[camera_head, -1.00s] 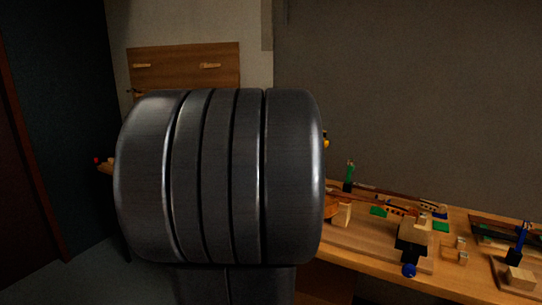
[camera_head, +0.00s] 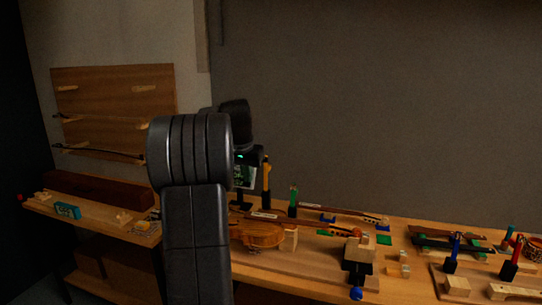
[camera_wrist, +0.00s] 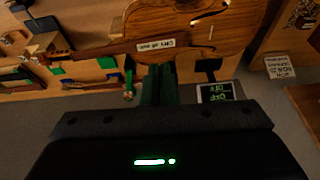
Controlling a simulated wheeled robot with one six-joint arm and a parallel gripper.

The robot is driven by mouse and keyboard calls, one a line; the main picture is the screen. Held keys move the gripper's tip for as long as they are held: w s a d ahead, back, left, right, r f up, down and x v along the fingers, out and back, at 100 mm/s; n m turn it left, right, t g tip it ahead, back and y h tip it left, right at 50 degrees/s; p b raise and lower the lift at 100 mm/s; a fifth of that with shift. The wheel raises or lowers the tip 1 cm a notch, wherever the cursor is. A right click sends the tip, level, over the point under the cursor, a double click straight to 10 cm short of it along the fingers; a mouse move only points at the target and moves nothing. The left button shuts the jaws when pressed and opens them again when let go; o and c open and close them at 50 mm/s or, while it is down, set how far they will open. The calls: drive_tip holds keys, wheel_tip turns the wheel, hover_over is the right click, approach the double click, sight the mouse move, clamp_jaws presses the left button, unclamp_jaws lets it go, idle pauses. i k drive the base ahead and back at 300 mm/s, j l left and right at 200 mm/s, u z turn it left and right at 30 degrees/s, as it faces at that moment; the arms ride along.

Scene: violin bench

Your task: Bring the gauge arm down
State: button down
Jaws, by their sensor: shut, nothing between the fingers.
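My gripper (camera_wrist: 160,72) is shut and empty in the wrist view, its fingertips close to the violin's edge in the picture. Touch cannot be told. A small dark screen (camera_wrist: 215,92) with green text, upside down in the wrist view, stands just right of the fingers. A black piece (camera_wrist: 208,66) shows above it, against the violin (camera_wrist: 200,38). I cannot tell surely whether this piece is the gauge arm. In the head view, the screen (camera_head: 246,179) shows beside my arm, and the violin (camera_head: 258,235) lies on the bench below. My arm hides the fingers there.
The bench (camera_head: 290,277) holds bows, a black clamp-like piece with a blue knob (camera_head: 356,293), and several upright coloured handles at right. A side shelf (camera_head: 100,225) holds a long brown case (camera_head: 100,190). A card (camera_wrist: 278,66) lies right in the wrist view. Open air lies above the bench.

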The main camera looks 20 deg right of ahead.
sight(266, 168)
drive_tip(key=i+l, duration=0.7)
drive_tip(key=i, duration=0.2)
